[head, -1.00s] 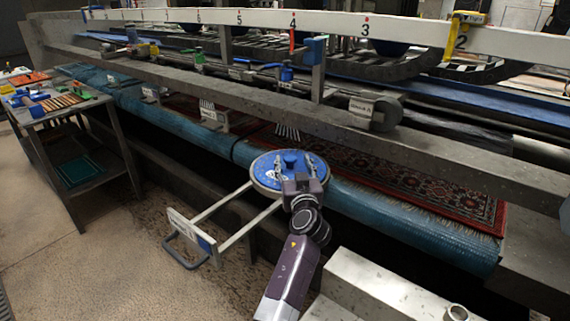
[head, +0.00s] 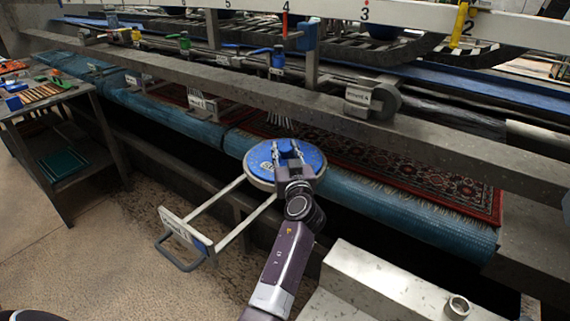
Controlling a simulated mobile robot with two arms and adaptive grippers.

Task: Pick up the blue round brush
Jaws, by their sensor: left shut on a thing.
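The blue round brush (head: 260,160) is a flat blue disc with a pale rim. It lies at the middle of the head view, over a holder with two pale bars (head: 215,203), beside the blue roller. My left gripper (head: 288,147) is over the top of the disc from the near side, its fingers closed around the central knob. The gripper mostly hides the knob and part of the disc's near right side. I cannot tell whether the brush is clear of its holder. My right gripper is not in view.
A long blue roller (head: 400,218) and a patterned red rug (head: 400,175) run behind the brush, under a grey beam (head: 440,150). A metal box (head: 390,285) stands at the lower right. A tool table (head: 50,105) is at the left. Floor is open at the lower left.

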